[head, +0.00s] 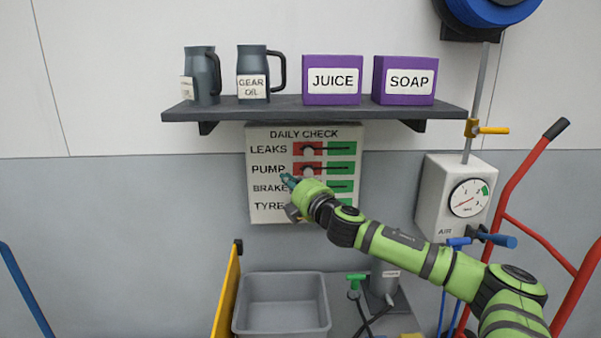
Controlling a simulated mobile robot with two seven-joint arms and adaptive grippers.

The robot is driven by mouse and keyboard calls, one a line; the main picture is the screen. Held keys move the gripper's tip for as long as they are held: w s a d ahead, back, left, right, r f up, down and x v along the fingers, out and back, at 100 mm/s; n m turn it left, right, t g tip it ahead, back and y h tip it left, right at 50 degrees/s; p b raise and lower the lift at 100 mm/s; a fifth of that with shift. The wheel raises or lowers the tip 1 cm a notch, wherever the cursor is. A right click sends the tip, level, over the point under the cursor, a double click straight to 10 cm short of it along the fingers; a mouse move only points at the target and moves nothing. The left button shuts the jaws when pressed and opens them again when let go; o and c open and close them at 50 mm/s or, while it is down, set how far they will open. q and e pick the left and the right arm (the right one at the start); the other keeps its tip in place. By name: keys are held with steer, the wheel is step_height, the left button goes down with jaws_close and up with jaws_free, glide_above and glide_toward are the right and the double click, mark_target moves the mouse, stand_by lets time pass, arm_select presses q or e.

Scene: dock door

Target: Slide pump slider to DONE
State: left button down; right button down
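The DAILY CHECK board (264,215) hangs on the wall under the shelf, with rows LEAKS, PUMP, BRAKE and TYRE. Each visible row has a red area at the left and a green area at the right. The PUMP slider's pale knob (308,169) appears to be over the red part. My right gripper (289,195) is in front of the board's lower left, around the BRAKE and TYRE rows, just below the PUMP row. My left gripper is out of view.
Above, a dark shelf (320,111) holds two jugs, a purple JUICE box (332,80) and a SOAP box (405,80). An AIR gauge unit (437,195) and red hand truck (533,165) stand right. A grey bin (282,321) is below.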

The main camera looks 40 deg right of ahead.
mark_target(308, 171)
steer(key=shift+w+d+f+p, duration=0.15)
steer(key=shift+d+p, duration=0.15)
steer(key=shift+d, duration=0.7)
steer(key=shift+s+d+f+p, duration=0.15)
steer(key=shift+d+p, duration=0.15)
steer(key=shift+d, duration=0.65)
